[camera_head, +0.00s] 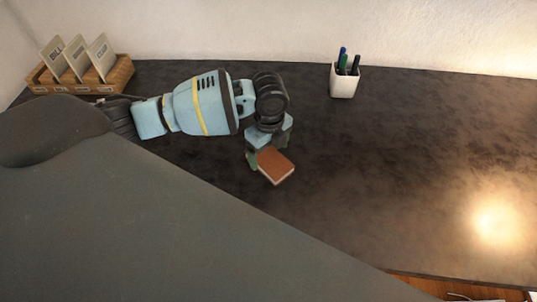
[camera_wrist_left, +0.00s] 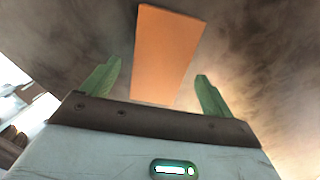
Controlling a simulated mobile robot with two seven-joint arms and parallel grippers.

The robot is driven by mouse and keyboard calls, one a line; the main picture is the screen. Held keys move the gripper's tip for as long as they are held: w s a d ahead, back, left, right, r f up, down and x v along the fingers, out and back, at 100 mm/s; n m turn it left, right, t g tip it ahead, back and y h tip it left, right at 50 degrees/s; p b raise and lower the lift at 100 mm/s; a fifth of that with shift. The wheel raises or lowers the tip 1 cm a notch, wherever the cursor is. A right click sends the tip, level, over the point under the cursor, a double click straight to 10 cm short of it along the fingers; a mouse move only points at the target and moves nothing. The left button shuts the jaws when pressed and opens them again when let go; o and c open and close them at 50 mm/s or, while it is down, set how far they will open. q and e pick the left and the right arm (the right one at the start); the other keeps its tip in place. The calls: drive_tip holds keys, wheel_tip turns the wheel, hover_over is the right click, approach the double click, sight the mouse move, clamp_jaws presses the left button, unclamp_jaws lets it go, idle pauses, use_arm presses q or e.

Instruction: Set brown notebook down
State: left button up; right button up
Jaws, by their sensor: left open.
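The brown notebook (camera_head: 277,165) lies on the dark desktop (camera_head: 380,185) near the middle of the head view. In the left wrist view the notebook (camera_wrist_left: 165,55) shows as an orange-brown rectangle between and beyond the two green fingers, with a gap on each side. My left gripper (camera_head: 265,160) is open, pointing down at the notebook, with its fingers around the notebook's near end. The left gripper also shows in the wrist view (camera_wrist_left: 158,92). The fingertips are partly hidden behind the notebook in the head view. My right gripper is not in view.
A white cup with pens (camera_head: 344,80) stands at the back of the desk. A wicker tray with upright cards (camera_head: 82,75) is at the back left. The desk right of the notebook is clear. A large grey surface, which I cannot identify, covers the lower left.

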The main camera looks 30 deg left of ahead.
sight(269, 158)
use_arm(q)
wheel_tip(269, 158, up, 10)
drive_tip(key=shift+f+p, duration=0.2)
drive_tip(key=shift+p, duration=0.15)
